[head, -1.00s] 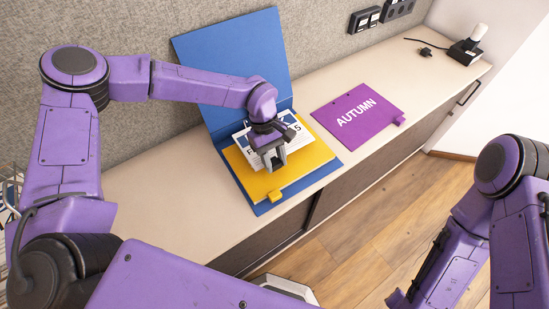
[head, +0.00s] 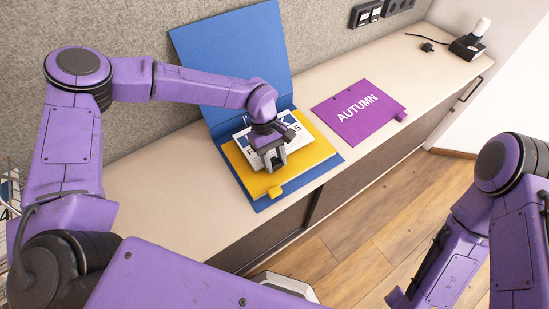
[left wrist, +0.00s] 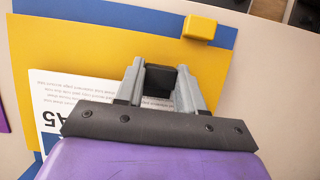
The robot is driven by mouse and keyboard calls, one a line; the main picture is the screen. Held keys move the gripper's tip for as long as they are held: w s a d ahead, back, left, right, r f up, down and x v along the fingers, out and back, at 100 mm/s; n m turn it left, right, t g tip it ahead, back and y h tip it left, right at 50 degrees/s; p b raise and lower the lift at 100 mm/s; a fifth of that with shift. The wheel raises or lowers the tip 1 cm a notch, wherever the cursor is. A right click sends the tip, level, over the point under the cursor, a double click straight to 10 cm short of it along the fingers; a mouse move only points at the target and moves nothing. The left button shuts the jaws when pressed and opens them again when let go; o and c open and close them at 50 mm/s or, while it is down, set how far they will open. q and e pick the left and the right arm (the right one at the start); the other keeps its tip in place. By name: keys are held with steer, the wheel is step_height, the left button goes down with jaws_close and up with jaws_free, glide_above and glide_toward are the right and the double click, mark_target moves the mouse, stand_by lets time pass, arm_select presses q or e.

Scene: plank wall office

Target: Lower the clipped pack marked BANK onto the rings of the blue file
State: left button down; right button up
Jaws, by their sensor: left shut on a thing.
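The blue file (head: 232,60) lies open on the counter, its cover leaning on the wall. Yellow sheets (head: 312,155) with a tab lie over its base and also show in the left wrist view (left wrist: 75,45). My left gripper (head: 274,160) is over the yellow sheets. In the left wrist view it (left wrist: 160,85) is shut on a black clip (left wrist: 158,80). A white printed pack (head: 292,136) with blue marks is under the gripper; its lettering is mostly covered, so I cannot read BANK. The rings are hidden. I cannot tell whether the pack touches the yellow sheets. My right gripper is not in view.
A purple AUTUMN sheet (head: 360,114) with a tab lies to the right on the counter (head: 415,75). A dark device with a white top (head: 470,44) and a black plug stand at the far right end. Sockets (head: 366,14) are on the wall. The counter's front edge is close to the file.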

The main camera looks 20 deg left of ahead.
arm_select(q)
steer(key=shift+f+b, duration=0.35)
steer(key=shift+f, duration=0.3)
steer(key=c, duration=0.6)
jaws_free()
steer(key=shift+r, duration=0.15)
steer(key=b+v, duration=0.1)
steer(key=v, duration=0.9)
steer(key=shift+r, duration=0.15)
